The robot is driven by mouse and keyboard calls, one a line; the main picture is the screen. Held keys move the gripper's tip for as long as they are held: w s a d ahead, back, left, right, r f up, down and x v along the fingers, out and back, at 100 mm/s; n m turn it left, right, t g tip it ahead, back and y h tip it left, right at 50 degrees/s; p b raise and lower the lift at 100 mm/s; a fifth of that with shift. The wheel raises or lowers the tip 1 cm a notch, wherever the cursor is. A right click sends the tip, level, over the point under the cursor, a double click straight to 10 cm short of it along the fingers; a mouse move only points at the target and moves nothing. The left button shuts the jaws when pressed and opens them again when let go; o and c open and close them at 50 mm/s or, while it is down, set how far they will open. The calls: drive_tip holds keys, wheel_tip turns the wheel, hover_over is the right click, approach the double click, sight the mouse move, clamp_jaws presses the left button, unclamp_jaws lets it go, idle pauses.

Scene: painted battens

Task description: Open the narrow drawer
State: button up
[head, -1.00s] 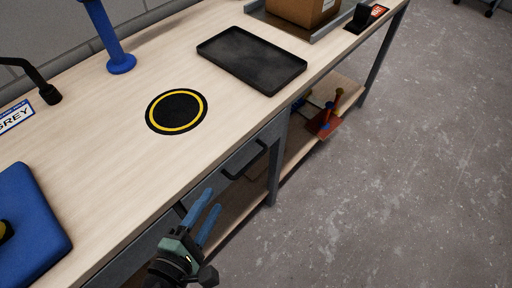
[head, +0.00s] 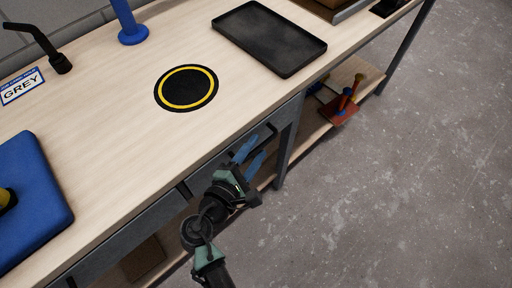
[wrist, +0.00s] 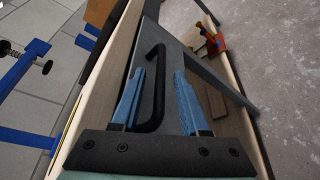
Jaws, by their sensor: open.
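The narrow drawer (head: 204,179) is a grey front under the bench top, in the middle of the head view. It looks closed. Its black bar handle (wrist: 158,90) shows in the wrist view, standing out from the grey front. My gripper (head: 254,150) has blue fingers and is open at the drawer front. In the wrist view my gripper (wrist: 160,74) has one finger on each side of the handle. The handle lies between them, nearer the left finger; I cannot tell whether they touch. In the head view the fingers partly hide the handle.
A wider grey drawer front (head: 125,235) lies to the left under the bench top (head: 130,160). On top are a black tray (head: 270,40), a yellow-ringed black disc (head: 187,88) and a blue pad (head: 30,195). A lower shelf holds a red item (head: 338,112). The floor is open at right.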

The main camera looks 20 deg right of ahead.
drive_tip(key=shift+w+d+f, duration=0.1)
drive_tip(key=shift+w+d, duration=0.1)
drive_tip(key=shift+d, duration=0.1)
clamp_jaws()
idle(1.3)
